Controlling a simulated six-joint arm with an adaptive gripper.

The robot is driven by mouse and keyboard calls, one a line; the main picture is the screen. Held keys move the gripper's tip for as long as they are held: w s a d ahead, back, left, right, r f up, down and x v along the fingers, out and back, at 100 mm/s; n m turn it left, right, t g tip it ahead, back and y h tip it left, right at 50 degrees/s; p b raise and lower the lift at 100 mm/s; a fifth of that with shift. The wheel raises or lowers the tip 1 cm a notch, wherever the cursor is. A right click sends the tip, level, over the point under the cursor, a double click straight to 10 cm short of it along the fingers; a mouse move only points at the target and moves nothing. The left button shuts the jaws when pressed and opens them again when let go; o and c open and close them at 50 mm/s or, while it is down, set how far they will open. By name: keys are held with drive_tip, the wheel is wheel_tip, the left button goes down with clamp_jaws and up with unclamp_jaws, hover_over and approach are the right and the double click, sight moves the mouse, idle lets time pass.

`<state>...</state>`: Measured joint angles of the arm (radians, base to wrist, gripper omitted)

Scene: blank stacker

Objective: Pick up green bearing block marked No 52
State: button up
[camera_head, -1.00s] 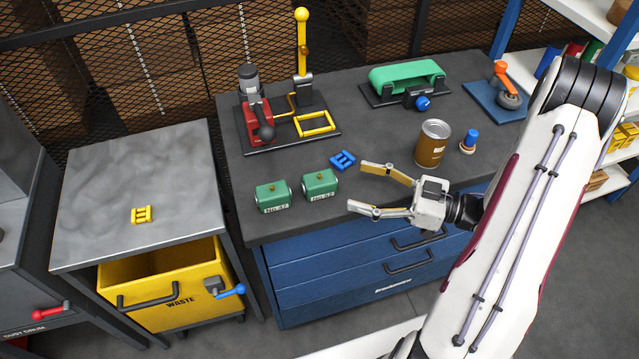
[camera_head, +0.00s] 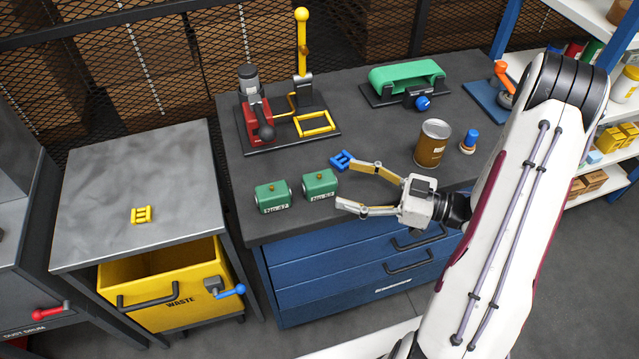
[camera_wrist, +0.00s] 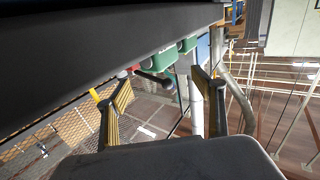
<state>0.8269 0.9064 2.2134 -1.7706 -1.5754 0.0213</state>
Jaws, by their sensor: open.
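The green bearing block marked No 52 (camera_head: 319,185) stands upright on the dark workbench (camera_head: 262,168), near its front edge. A second green block, marked No 47 (camera_head: 272,197), stands just left of it. My gripper (camera_head: 343,184) is open and empty, its fingers pointing left toward the No 52 block. The fingertips are just right of the block, apart from it as far as I can tell. In the wrist view, green blocks (camera_wrist: 186,45) show between and beyond my open fingers; their labels cannot be read there.
A blue part (camera_head: 342,161) lies just behind my upper finger. A brown can (camera_head: 432,144) and a blue-topped stamp (camera_head: 469,141) stand right. A red press (camera_head: 256,112) stands behind the blocks. The bench left of the blocks is clear.

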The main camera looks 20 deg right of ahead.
sight(321, 177)
idle(0.3)
drive_tip(key=shift+x, duration=2.6)
drive_tip(key=shift+f, duration=0.1)
clamp_jaws()
